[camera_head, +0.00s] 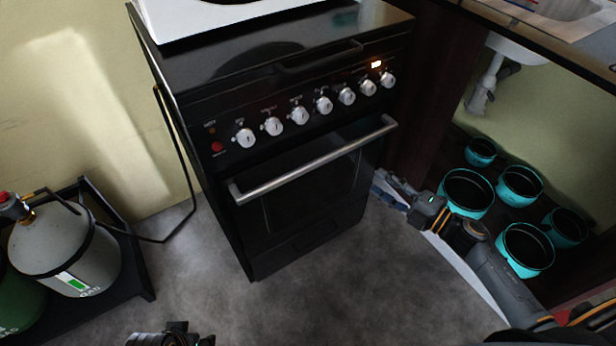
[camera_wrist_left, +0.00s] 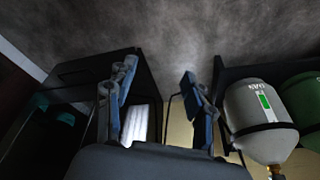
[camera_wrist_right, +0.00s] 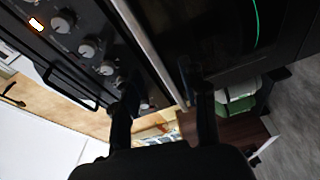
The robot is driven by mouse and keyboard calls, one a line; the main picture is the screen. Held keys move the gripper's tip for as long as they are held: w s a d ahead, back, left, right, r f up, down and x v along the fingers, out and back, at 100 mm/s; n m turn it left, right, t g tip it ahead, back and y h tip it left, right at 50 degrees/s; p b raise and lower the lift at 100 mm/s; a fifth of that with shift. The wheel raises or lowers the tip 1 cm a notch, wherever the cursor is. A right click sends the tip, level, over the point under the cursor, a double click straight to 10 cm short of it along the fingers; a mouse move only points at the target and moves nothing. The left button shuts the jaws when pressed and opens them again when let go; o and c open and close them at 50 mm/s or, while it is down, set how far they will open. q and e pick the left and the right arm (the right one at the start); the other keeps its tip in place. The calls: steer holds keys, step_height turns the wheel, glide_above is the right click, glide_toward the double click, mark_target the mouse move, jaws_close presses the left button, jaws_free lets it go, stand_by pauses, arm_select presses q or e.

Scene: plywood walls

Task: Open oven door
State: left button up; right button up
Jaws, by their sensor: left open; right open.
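The black oven (camera_head: 290,160) stands at the centre with its door (camera_head: 310,190) shut. A silver bar handle (camera_head: 315,160) runs across the top of the door. My right gripper (camera_head: 386,190) is open and empty, just below and right of the handle's right end in the head view. In the right wrist view the handle (camera_wrist_right: 148,48) runs down toward the gap between the open fingers (camera_wrist_right: 160,92); I cannot tell whether they touch it. My left gripper is open and empty in the left wrist view (camera_wrist_left: 158,85), over the floor, away from the oven.
Gas cylinders (camera_head: 68,250) stand in a black rack (camera_head: 140,275) at the left. Several teal pots (camera_head: 468,192) sit under the counter at the right, behind my right arm. The grey floor (camera_head: 320,290) before the oven is clear. A row of knobs (camera_head: 299,114) lies above the door.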

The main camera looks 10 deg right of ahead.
mark_target(328, 161)
steer(key=w+a+n, duration=0.1)
steer(key=w+a, duration=0.2)
steer(key=w+a+r+n+y+b, duration=0.1)
steer(key=w+a, duration=0.2)
steer(key=a, duration=0.1)
steer(key=w+a+r+n+g, duration=0.1)
steer(key=w+a, duration=0.2)
steer(key=a, duration=0.1)
steer(key=shift+a+y, duration=0.25)
steer(key=shift+y, duration=0.15)
steer(key=shift+w+a, duration=0.25)
steer(key=shift+a, duration=0.05)
arm_select(q)
steer(key=v, duration=0.3)
steer(key=a+v, duration=0.1)
steer(key=v, duration=0.1)
steer(key=shift+s+r, duration=0.2)
steer(key=shift+s, duration=0.05)
arm_select(e)
jaws_close()
